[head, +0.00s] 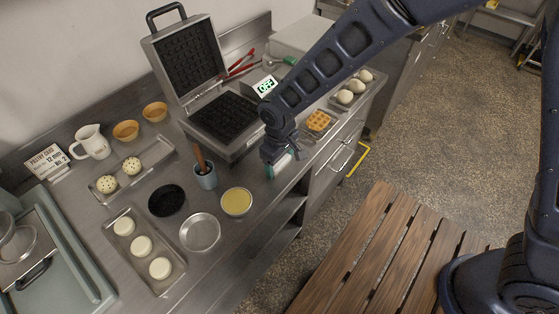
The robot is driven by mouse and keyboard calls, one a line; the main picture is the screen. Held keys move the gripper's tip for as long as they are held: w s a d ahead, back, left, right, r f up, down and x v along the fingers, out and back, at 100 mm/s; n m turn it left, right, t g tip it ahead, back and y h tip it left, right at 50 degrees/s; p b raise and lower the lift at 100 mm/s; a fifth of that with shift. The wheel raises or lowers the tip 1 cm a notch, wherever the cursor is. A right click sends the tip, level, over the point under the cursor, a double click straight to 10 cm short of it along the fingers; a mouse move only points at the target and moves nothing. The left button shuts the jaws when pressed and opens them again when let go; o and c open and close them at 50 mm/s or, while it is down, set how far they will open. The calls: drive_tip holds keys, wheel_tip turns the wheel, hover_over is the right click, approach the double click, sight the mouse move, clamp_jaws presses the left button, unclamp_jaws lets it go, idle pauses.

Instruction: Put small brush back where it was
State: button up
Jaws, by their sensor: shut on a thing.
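My gripper (279,165) is over the front edge of the steel counter, right of the yellow-filled round tin (236,202). It is shut on a small pale and teal thing, which seems to be the small brush (270,171). My jaws and arm hide most of it, so its shape is unclear. A blue-grey cup (206,179) stands left of my gripper, behind the yellow-filled tin. A tool with a brown wooden handle (199,155) leans in the cup; its lower end is hidden.
An open waffle iron (218,117) stands behind the cup. A black round dish (166,201), an empty round tin (200,233) and a tray of pale rounds (119,253) lie left and in front. A waffle (319,121) lies right. A slatted wooden surface (375,250) is at lower right.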

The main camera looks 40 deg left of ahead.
drive_tip(key=o, duration=1)
wheel_tip(320, 180, up, 12)
drive_tip(key=shift+r, duration=0.1)
